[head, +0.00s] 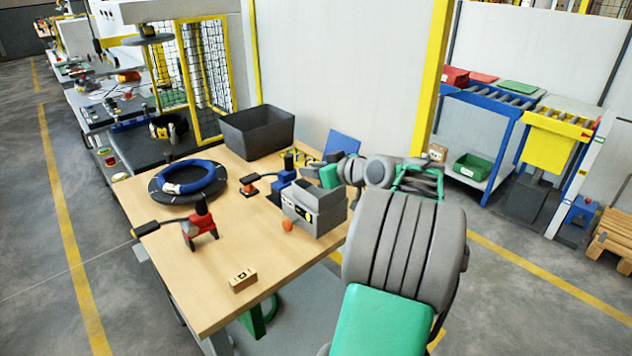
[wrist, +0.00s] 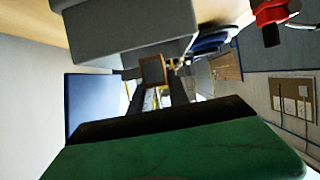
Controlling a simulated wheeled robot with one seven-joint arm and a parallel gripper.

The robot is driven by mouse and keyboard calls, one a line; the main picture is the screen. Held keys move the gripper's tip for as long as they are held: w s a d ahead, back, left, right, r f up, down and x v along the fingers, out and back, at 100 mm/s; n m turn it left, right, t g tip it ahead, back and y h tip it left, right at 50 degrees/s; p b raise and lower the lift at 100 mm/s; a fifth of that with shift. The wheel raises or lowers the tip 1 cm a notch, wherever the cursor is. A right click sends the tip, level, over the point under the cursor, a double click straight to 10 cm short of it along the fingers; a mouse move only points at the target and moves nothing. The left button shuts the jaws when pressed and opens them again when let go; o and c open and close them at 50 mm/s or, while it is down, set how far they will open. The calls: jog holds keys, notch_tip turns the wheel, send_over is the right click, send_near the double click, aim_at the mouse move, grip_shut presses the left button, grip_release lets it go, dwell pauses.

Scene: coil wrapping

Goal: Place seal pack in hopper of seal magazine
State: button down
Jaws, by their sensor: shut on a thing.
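The seal magazine (head: 312,212) is a grey box with an open-topped hopper and a label, standing near the table's right edge. A grey box, probably the same magazine, fills the upper left of the upside-down wrist view (wrist: 130,40). My gripper (wrist: 152,75) is shut on a small brown block, apparently a seal pack (wrist: 152,69), held between its dark fingertips and close to the grey box. In the head view my gripper's green body (head: 329,176) is behind the magazine; its fingertips and the held pack cannot be made out there. I cannot tell whether the pack touches the hopper.
Another small brown box (head: 243,280) lies at the table's front. A red tool (head: 201,228), a blue coil (head: 192,178) on a dark disc, a blue tool (head: 284,184) and a dark bin (head: 258,132) share the table. A blue panel (head: 342,143) stands behind my gripper.

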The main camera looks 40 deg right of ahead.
aim_at(316, 193)
jog(key=f, duration=0.2)
jog(key=d+f, duration=0.1)
jog(key=shift+s+f, duration=0.25)
jog(key=shift+f, duration=0.1)
jog(key=shift+a+f, duration=0.1)
jog(key=shift+f, duration=0.25)
jog(key=c, duration=1.3)
grip_release()
jog(key=shift+o, duration=0.2)
jog(key=shift+r, duration=0.1)
jog(key=shift+s+r, duration=0.15)
jog(key=shift+s, duration=0.1)
jog(key=v, duration=1.1)
jog(key=shift+s+b, duration=0.15)
jog(key=shift+b, duration=0.2)
jog(key=shift+r, duration=0.15)
